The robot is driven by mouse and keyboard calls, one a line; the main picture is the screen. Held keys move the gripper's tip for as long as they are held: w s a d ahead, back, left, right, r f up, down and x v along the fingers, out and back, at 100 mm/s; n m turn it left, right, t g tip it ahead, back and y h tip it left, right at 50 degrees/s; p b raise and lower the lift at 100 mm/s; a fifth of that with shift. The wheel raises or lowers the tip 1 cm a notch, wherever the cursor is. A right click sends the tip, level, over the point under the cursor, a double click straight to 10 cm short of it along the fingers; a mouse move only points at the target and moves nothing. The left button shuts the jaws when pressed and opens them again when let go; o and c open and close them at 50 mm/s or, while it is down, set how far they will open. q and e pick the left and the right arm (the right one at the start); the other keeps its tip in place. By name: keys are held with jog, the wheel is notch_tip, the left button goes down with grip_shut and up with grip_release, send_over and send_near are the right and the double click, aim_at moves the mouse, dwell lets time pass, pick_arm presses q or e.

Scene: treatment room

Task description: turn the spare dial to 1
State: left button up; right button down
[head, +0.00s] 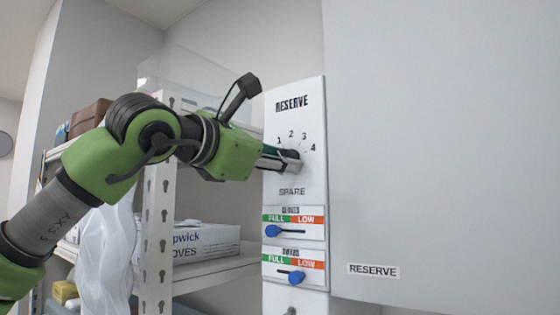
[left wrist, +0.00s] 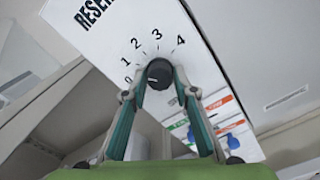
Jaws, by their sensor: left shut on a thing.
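The spare dial is a round dark knob (left wrist: 160,73) on a white panel (head: 315,185) headed RESERVE, with SPARE printed below the dial. In the left wrist view its scale reads 0 to 4; in the head view the gripper covers most of the knob and the 0. My left gripper (head: 289,161) comes in from the left and is shut on the knob, one finger on each side of it, as the left wrist view (left wrist: 160,84) shows. A faint light mark shows on the knob, but I cannot tell which number it points to. My right gripper is not in view.
Below the dial are two FULL/LOW sliders with blue knobs, an upper one (head: 272,231) and a lower one (head: 296,277). A large pale surface labelled RESERVE (head: 374,271) fills the right. Shelving (head: 158,235) with a glove box (head: 205,240) stands behind my left arm.

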pick_arm(q)
jog(key=shift+r, duration=0.1)
dwell(0.3)
jog(key=o, duration=1.1)
jog(key=shift+s, duration=0.2)
jog(key=shift+a, duration=0.1)
jog(key=v, duration=1.2)
